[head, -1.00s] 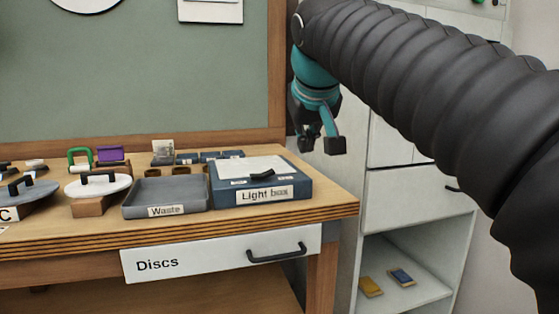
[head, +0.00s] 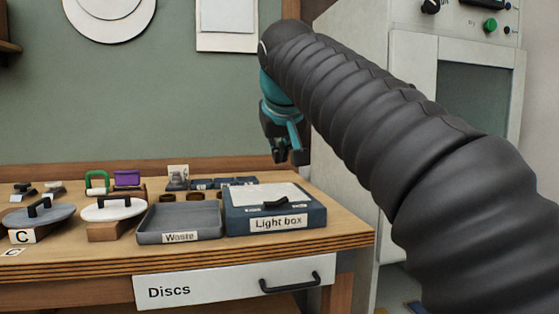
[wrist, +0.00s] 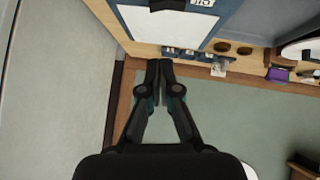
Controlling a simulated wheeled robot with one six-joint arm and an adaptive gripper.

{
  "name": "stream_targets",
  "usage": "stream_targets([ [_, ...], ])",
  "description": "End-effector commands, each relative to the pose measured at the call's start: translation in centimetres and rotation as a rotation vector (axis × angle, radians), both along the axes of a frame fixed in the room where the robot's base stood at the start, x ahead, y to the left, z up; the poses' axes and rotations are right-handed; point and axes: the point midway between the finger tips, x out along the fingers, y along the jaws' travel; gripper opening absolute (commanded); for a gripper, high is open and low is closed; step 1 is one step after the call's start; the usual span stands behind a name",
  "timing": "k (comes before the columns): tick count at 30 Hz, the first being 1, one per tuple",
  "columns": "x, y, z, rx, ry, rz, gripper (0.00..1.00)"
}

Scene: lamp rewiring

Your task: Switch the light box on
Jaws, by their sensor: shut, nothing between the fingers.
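The light box (head: 240,218) is a blue box with a pale top panel (head: 258,195), standing at the right end of the workbench. A black rocker switch (head: 275,205) sits near its front edge, between small white labels. The panel looks plain white. My gripper (head: 289,160) is above and behind the box, near the back right corner of the bench, apart from it. In the wrist view my gripper (wrist: 160,64) has its fingers together and empty. There the light box panel (wrist: 165,28) is at the top, with part of the black switch (wrist: 167,5) at the upper edge.
A grey Waste tray (head: 180,222) stands left of the box. Lidded discs (head: 113,208), a green-handled item (head: 97,183) and a purple item (head: 127,179) are further left. A Discs drawer (head: 235,284) is below. A grey cabinet (head: 450,60) stands right of the bench.

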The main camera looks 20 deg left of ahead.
Motion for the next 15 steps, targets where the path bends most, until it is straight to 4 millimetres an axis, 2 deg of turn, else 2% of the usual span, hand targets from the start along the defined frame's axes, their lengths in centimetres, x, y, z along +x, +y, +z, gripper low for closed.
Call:
stream_targets([
  [1, 0.7, 0.2, -1.0, -0.003, 0.004, -0.002, 0.0],
  [12, 5.3, 2.0, -5.7, -0.002, 0.003, -0.001, 0.0],
  [15, 5.3, 1.8, -7.3, -0.002, 0.003, -0.001, 0.0],
])
